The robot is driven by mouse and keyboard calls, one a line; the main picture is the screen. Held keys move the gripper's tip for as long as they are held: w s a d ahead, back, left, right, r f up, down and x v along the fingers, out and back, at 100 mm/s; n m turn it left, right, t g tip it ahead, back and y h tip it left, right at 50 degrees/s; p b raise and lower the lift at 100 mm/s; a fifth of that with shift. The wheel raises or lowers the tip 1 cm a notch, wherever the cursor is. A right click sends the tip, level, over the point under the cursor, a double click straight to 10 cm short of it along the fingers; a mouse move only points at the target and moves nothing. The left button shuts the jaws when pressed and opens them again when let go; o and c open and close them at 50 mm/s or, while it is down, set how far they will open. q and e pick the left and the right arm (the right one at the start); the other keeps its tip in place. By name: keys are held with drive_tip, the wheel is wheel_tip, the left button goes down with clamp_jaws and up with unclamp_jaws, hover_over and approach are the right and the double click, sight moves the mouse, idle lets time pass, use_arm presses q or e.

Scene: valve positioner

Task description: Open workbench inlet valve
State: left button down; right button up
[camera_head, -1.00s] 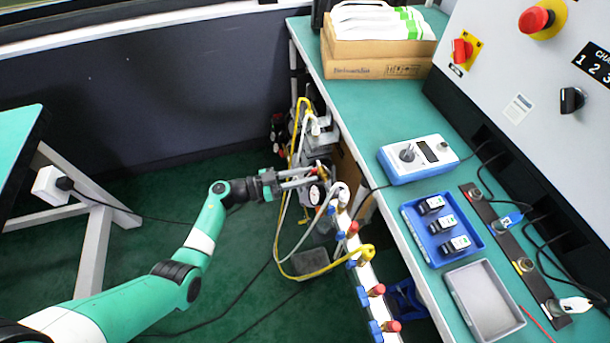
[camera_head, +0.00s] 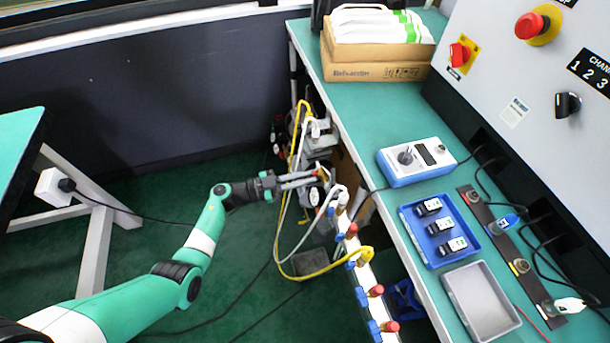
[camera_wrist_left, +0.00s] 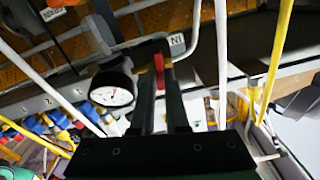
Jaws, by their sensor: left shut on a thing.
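A small red valve handle (camera_wrist_left: 158,70) shows in the left wrist view, upright between the two fingers of my left gripper (camera_wrist_left: 167,72). The fingers are shut on it. A round pressure gauge (camera_wrist_left: 112,94) with a white face is just left of the fingers, on the same pipework. In the head view, my left gripper (camera_head: 316,177) reaches in from the left to the pipework beside the workbench leg. The fingers cover much of the handle and gauge there. My right gripper is in neither view.
A white manifold (camera_head: 361,272) with several red and blue fittings runs toward the front. Yellow hose (camera_head: 310,274) and pale tubes loop close around the gripper. The green workbench (camera_head: 375,125) stands to the right. Open floor (camera_head: 235,285) lies left of the hoses.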

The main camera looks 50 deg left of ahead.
use_arm(q)
drive_tip(key=shift+s+d+f+m+b, duration=0.1)
drive_tip(key=shift+m+b, duration=0.05)
drive_tip(key=shift+m, duration=2.45)
drive_tip(key=shift+w+d+f+m+b, duration=0.1)
drive_tip(key=shift+m+b, duration=0.05)
drive_tip(key=shift+m, duration=2.45)
drive_tip(key=shift+s+f+m+b, duration=0.1)
drive_tip(key=shift+m+b, duration=0.05)
drive_tip(key=shift+m, duration=2.45)
drive_tip(key=c, duration=0.9)
unclamp_jaws()
drive_tip(key=p+v, duration=0.3)
drive_tip(key=v, duration=0.8)
drive_tip(key=shift+s+a+r+p, duration=0.1)
drive_tip(key=shift+s+a+p, duration=0.1)
drive_tip(key=shift+s+p, duration=0.15)
